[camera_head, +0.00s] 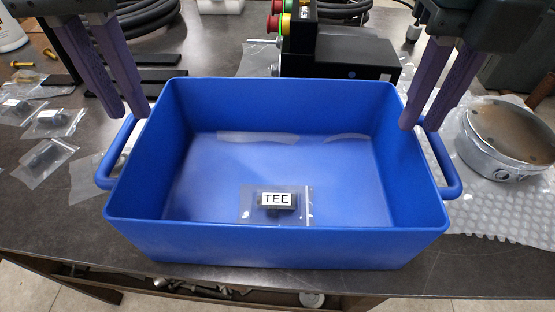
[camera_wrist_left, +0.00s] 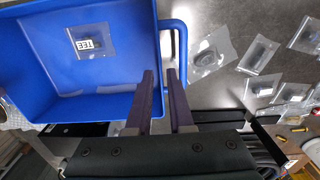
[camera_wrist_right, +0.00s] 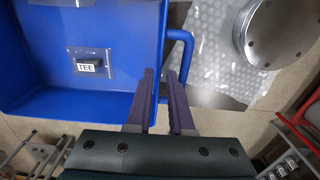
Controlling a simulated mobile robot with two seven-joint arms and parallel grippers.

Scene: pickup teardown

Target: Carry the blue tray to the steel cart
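The blue tray (camera_head: 270,250) sits on the dark table near its front edge, with a looped handle on each side. A clear bag with a black part labelled TEE (camera_head: 276,200) lies inside it. My left gripper (camera_head: 128,115) is open and empty at the left handle (camera_head: 118,150), pointing down just outside the tray wall. My right gripper (camera_head: 416,128) is open and empty at the right handle (camera_head: 445,165), likewise outside the wall. The wrist views show a gap between both finger pairs; I cannot tell whether either handle lies between the fingers. I cannot make out the steel cart.
Several bagged parts (camera_head: 45,158) lie left of the tray. A round metal part (camera_head: 508,138) rests on bubble wrap (camera_head: 500,215) at the right.

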